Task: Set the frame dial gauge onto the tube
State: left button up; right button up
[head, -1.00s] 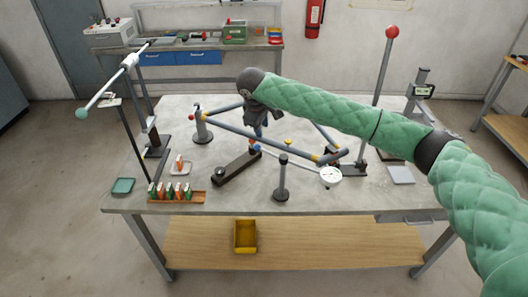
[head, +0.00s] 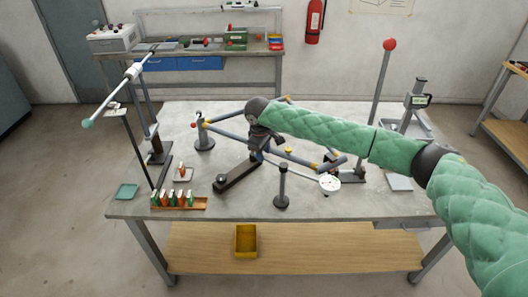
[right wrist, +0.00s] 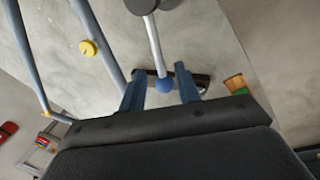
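The dial gauge (head: 330,184) has a white round face and stands at the front right of the grey tube frame (head: 232,132). A thin pale rod runs from near the gauge up-left towards my right gripper (head: 259,154). In the right wrist view, a pale rod (right wrist: 154,45) ends in a blue ball (right wrist: 164,85). The ball shows between the two parted blue fingers of my right gripper (right wrist: 160,70), with gaps on both sides. The gripper points down over the table inside the frame area. My left gripper is not in view.
A dark post (head: 282,185) stands just left of the gauge. A dark bar (head: 237,175) lies below my right gripper. A rack of orange and green pieces (head: 180,203) is at the front left. A tall red-topped pole (head: 381,95) rises at the right.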

jog(key=shift+w+f+p, duration=0.1)
jog(key=shift+f+p, duration=0.2)
jog(key=shift+f, duration=0.75)
grip_shut()
jog(key=shift+w, duration=0.1)
